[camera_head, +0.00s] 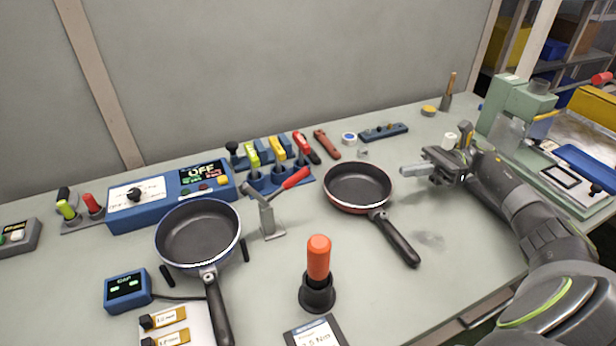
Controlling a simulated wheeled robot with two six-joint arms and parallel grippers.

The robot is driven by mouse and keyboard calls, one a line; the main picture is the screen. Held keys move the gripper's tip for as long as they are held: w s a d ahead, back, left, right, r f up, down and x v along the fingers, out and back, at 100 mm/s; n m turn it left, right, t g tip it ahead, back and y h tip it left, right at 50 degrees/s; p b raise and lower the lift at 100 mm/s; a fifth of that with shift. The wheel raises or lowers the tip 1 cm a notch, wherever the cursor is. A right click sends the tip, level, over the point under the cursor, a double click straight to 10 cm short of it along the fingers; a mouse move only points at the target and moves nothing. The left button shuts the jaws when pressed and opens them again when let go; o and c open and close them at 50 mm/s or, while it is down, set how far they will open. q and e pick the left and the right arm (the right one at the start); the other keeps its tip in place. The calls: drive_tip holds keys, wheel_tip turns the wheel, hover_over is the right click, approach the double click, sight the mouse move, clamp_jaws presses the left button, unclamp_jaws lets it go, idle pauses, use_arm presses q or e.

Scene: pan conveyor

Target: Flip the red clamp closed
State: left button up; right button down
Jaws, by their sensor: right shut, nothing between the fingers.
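The red clamp (267,213) is a grey toggle clamp on a grey foot, just right of the left pan. Its red handle (295,178) slants up to the right. A dark pan with a blue rim (199,232) lies left of the clamp. A second pan with a red rim (357,188) lies to the right, between the clamp and my right gripper. My right gripper (404,171) is shut and empty, above the table to the right of that pan, well apart from the clamp. My left gripper does not show.
A torque screwdriver with an orange handle (318,257) stands upright in front of the clamp. A blue box with an OFF display (203,177) and a row of coloured-handled tools (254,160) stand behind. A green machine (509,107) stands at the far right.

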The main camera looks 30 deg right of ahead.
idle(0.4)
drive_tip(key=shift+a+p, duration=0.3)
drive_tip(key=shift+a, duration=0.05)
drive_tip(key=w+a+r+p, duration=0.1)
drive_tip(key=a+p, duration=0.4)
drive_tip(key=a, duration=0.5)
drive_tip(key=w+a+r+p, duration=0.2)
drive_tip(key=a+p, duration=0.3)
drive_tip(key=a, duration=0.6)
drive_tip(key=shift+w+a+r, duration=0.25)
drive_tip(key=shift+w, duration=0.6)
drive_tip(key=shift+r, duration=0.1)
